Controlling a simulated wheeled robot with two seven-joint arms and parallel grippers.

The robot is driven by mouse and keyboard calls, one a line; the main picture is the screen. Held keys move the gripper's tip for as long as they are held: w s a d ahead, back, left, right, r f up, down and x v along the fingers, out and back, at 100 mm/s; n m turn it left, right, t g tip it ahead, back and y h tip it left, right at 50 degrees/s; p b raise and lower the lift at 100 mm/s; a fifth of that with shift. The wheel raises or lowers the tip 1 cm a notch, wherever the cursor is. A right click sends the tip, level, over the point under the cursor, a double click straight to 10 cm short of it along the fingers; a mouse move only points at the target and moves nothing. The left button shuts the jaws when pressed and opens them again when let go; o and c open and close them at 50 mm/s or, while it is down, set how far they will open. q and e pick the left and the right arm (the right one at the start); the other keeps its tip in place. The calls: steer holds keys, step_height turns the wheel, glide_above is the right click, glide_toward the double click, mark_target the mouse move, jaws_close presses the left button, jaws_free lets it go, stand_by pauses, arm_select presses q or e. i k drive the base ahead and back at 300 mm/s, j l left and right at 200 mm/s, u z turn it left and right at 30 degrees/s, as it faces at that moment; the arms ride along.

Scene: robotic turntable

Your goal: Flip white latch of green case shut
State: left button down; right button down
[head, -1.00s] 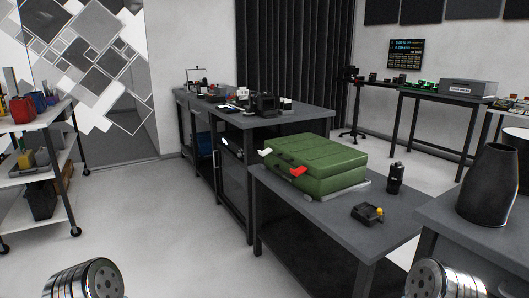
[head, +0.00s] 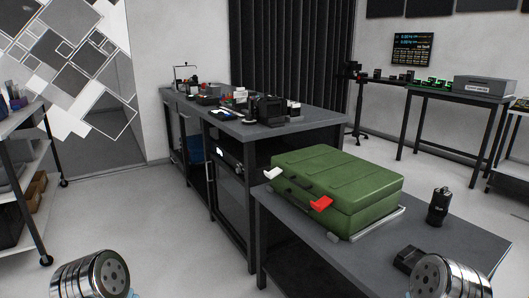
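The green case (head: 345,182) lies on a flat plate on the dark table, lid down. On its near-left side are a white latch (head: 272,173) at the left and a red latch (head: 321,203) to its right. Both latches stick out from the case. Metallic cylindrical parts of my arms show at the lower left and lower right edges. My gripper fingers are not in view, and nothing of mine touches the case.
The case's table (head: 300,222) also holds a black cylinder (head: 438,206) and a small dark device (head: 410,257) at right. A longer workbench (head: 290,130) with equipment stands behind. A shelf cart (head: 35,195) is at left. Open floor (head: 140,215) lies between.

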mark_target(273, 173)
steer(key=i+j, duration=0.2)
steer(key=i, duration=0.3)
steer(key=i+j+z, duration=0.1)
steer(key=i+j, duration=0.15)
steer(key=i, duration=0.25)
